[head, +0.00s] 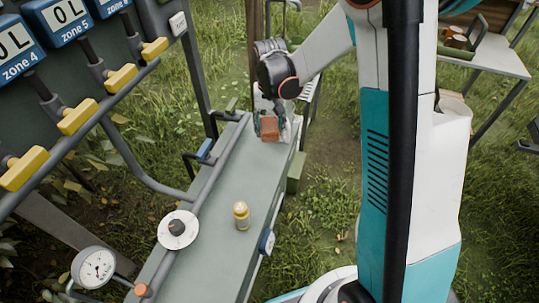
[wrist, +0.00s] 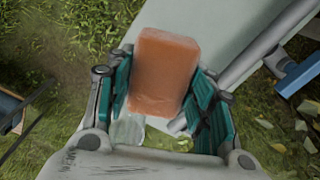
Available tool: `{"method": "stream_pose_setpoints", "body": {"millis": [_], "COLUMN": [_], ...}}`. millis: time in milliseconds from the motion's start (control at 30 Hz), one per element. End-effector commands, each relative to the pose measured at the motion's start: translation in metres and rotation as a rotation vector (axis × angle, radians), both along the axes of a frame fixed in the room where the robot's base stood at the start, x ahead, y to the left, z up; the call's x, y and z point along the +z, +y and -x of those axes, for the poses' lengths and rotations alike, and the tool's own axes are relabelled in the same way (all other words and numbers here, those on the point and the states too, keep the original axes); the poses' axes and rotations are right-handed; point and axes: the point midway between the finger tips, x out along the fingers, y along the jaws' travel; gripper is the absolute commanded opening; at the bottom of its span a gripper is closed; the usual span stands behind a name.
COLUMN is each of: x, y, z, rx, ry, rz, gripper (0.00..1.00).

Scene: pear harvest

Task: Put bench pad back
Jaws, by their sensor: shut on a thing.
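An orange-brown block-shaped pad (head: 269,128), which looks like the bench pad, is at the far end of the long grey-green bench (head: 222,192). My gripper (head: 268,122) is shut on it. In the wrist view the pad (wrist: 165,72) stands between the teal finger pads of my gripper (wrist: 163,98), with the bench top (wrist: 215,40) behind it. I cannot tell whether the pad touches the bench top. The fingers hide parts of its sides.
A yellow-capped bottle (head: 241,216) stands mid-bench. A white disc (head: 178,230) and a pressure gauge (head: 93,268) are at the near left. A rack with yellow handles (head: 78,116) and zone signs lines the left. A table (head: 490,55) stands at the back right.

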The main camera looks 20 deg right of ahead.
Motion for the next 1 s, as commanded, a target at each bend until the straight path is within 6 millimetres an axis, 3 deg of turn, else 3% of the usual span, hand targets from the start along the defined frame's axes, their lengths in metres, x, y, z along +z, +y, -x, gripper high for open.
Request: {"method": "stream_pose_setpoints", "body": {"millis": [33, 300, 667, 867, 1000], "x": [-0.018, -0.078, -0.106, -0.136, -0.14], "y": [0.0, 0.0, 0.0, 0.0, 0.0], "z": [-0.001, -0.001, 0.0, 0.0, 0.0], "rx": [0.0, 0.0, 0.0, 0.0, 0.0], "ry": [0.0, 0.0, 0.0, 0.0, 0.0], "rz": [0.0, 0.0, 0.0, 0.0, 0.0], "gripper": [0.27, 0.27, 0.27, 0.27, 0.27]}}
